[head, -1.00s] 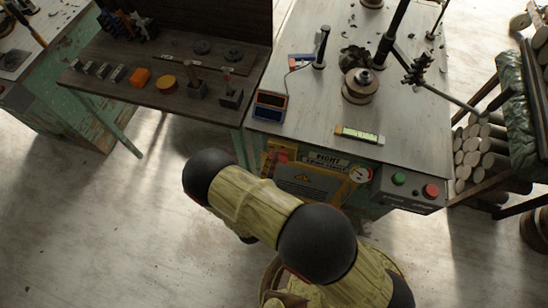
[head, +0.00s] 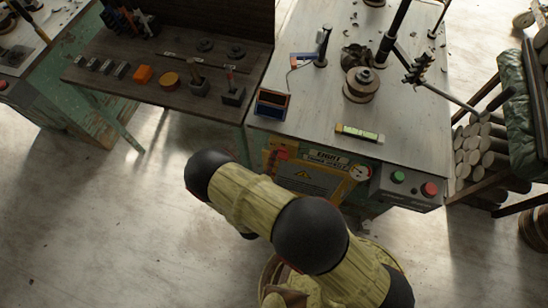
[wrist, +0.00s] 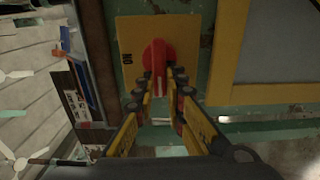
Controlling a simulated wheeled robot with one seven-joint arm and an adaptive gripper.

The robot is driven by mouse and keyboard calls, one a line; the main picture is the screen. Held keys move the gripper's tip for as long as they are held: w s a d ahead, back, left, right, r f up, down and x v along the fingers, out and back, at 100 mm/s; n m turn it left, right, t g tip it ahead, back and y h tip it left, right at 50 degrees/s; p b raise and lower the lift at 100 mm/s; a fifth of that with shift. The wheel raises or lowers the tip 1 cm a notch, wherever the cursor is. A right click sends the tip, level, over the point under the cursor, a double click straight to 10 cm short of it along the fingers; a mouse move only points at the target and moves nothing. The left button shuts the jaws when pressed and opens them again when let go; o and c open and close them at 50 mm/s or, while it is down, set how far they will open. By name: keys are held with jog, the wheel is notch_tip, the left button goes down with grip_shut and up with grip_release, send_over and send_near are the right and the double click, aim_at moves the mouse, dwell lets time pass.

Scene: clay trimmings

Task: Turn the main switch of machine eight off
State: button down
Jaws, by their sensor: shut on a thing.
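The machine table marked EIGHT (head: 327,157) stands right of centre in the head view. The gripper is hidden in the head view.
Right of the switch are a yellow-framed warning panel (head: 310,181), a round gauge (head: 361,172) and a grey box with a green button (head: 397,176) and a red button (head: 429,189). A dark tool bench (head: 140,98) adjoins on the left. The floor in front is mostly clear.

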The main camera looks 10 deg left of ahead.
jog(key=c, duration=1.8)
grip_release()
jog(key=shift+c, duration=0.2)
jog(key=shift+s, duration=0.1)
jog(key=s, duration=0.7)
jog(key=shift+s+a, duration=0.2)
jog(key=shift+a, duration=0.1)
